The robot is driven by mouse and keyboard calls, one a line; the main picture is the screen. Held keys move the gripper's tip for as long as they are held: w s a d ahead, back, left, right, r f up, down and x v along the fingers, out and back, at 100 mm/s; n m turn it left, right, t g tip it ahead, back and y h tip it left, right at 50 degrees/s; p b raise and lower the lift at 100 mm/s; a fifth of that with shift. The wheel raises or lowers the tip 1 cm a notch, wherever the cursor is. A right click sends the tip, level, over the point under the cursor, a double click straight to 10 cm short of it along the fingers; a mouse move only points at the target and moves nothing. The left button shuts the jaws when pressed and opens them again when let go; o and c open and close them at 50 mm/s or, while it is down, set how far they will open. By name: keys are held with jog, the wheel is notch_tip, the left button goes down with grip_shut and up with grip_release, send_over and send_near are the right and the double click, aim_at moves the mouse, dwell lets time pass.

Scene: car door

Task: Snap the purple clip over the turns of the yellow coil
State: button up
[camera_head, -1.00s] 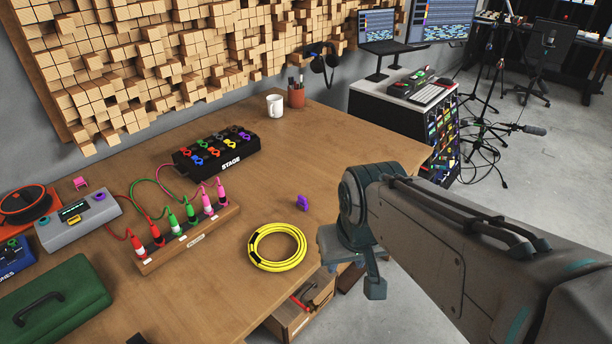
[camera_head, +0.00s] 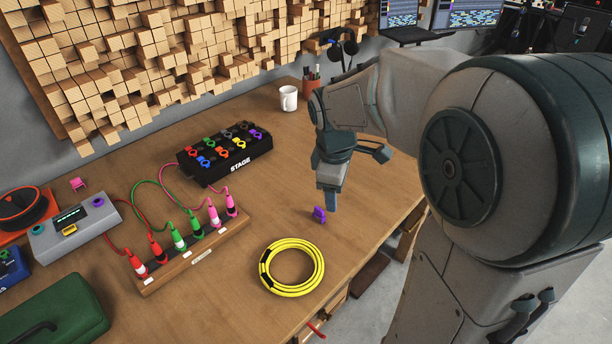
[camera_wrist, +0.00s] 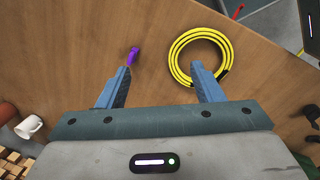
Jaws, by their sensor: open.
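The purple clip (camera_head: 318,214) stands on the wooden table, just behind and to the right of the yellow coil (camera_head: 318,276). The coil lies flat, a round bundle of several turns with black bands. The clip is apart from it. My gripper (camera_head: 329,203) is above the table close to the clip, pointing down. In the wrist view my gripper (camera_wrist: 165,80) has its two blue fingers wide apart with nothing between them. There the purple clip (camera_wrist: 132,55) is beyond the left fingertip, and the yellow coil (camera_wrist: 176,66) is beyond the right one.
A wooden rack with colored plugs (camera_head: 190,252) stands left of the coil. A black STAGE box (camera_head: 224,158) and a white mug (camera_head: 288,98) are behind. A green case (camera_head: 55,312) is at front left. The table's right edge is near the coil and clip.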

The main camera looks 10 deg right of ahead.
aim_at(319, 209)
jog(key=w+f+n+g+y, duration=0.1)
jog(key=w+f+n, duration=0.7)
jog(key=w+n, duration=0.5)
jog(key=f, duration=0.9)
jog(key=shift+w+d+f, duration=0.15)
jog(key=shift+w+d, duration=0.1)
jog(key=shift+w, duration=0.1)
jog(key=f, duration=0.4)
jog(key=shift+s+a+f+p, duration=0.1)
jog(key=shift+s+a+p, duration=0.2)
jog(key=shift+a+p, duration=0.05)
jog(key=shift+f, duration=0.5)
jog(key=c, duration=1)
